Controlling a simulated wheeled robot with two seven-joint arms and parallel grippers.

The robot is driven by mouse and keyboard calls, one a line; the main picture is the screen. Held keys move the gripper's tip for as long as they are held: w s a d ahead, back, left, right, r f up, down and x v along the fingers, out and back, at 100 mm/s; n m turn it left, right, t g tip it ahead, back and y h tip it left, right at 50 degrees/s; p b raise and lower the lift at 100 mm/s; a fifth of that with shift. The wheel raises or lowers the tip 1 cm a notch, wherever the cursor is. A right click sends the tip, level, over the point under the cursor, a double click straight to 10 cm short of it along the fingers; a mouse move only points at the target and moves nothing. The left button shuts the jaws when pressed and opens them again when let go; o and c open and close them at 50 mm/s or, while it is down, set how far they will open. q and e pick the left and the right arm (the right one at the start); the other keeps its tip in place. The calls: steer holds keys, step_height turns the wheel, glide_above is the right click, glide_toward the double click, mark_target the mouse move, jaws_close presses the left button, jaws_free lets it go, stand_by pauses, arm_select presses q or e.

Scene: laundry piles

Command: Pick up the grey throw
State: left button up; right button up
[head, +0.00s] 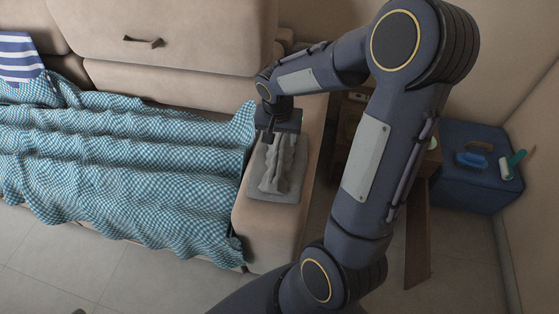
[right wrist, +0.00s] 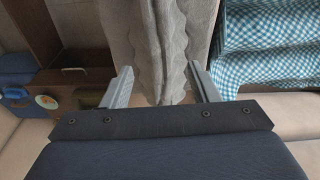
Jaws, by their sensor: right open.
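The grey throw (head: 265,190) lies on the right end of the beige sofa, with a raised, lighter ridge of folds in its middle. My right gripper (head: 278,138) is directly at the throw, pointing down at its far part. In the right wrist view the open fingers (right wrist: 163,88) stand on either side of the grey throw (right wrist: 160,45), whose folds run between them. I cannot tell whether the fingers touch the cloth. My left gripper is not in view.
A teal checked blanket (head: 120,160) covers most of the sofa seat left of the throw. A striped cloth (head: 18,55) lies at far left. A wooden cabinet (head: 418,240) stands right of the sofa. A blue box (head: 465,190) beyond holds a brush and roller.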

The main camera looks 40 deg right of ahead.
mark_target(280, 148)
steer(key=f, duration=0.4)
steer(key=shift+w+d+f+b, duration=0.25)
steer(key=shift+d+f+b, duration=0.05)
steer(key=shift+b, duration=0.1)
jaws_close()
